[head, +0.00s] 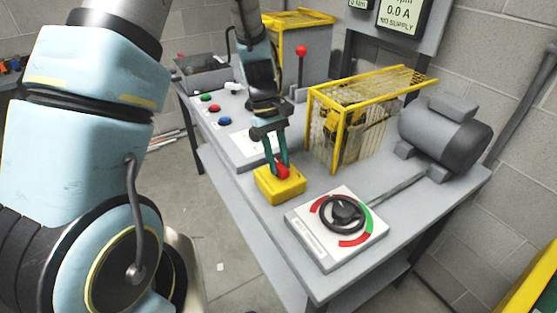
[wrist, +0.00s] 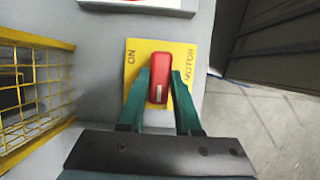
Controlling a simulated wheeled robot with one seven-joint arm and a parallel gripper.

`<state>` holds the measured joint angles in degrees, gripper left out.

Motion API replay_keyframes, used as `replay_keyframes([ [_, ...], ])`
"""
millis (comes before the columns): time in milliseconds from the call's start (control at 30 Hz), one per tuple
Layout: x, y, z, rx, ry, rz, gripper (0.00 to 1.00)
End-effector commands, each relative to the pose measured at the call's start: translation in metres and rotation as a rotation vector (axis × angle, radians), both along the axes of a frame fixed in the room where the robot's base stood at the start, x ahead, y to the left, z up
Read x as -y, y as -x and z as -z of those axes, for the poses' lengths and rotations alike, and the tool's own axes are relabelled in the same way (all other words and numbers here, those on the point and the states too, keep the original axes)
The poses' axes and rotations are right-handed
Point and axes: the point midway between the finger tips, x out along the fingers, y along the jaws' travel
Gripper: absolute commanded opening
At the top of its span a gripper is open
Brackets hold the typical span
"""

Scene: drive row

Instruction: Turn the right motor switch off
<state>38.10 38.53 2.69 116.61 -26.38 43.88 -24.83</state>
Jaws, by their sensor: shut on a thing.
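The motor switch is a yellow box (head: 279,187) on the grey bench, with a red handle (head: 283,171) on top. In the wrist view its yellow plate (wrist: 133,60) reads "ON" at the left and "MOTOR" at the right. The red handle (wrist: 159,75) points nearly straight up the picture, with a pale mark near its lower end. My gripper (head: 277,166) reaches down from above; its green fingers (wrist: 160,92) are shut on the red handle, one on each side. Other lettering on the plate is hidden by the fingers.
A white panel with a black handwheel (head: 342,212) stands on the bench's near right. A yellow mesh cage (head: 318,125) and a grey motor (head: 440,130) stand behind. A red-knobbed lever (head: 302,52) and coloured push buttons (head: 214,108) are farther back.

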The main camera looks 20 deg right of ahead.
Motion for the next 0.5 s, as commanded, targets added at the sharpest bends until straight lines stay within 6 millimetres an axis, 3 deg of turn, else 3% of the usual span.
replay_keyframes([
  [433, 0.0004, -0.0013, -0.0006, 0.002, 0.001, -0.015, 0.00],
  [467, 0.0005, -0.0013, -0.0006, 0.002, 0.001, -0.015, 0.35],
  [500, 0.0004, -0.0013, -0.0006, 0.002, 0.001, -0.015, 0.39],
])
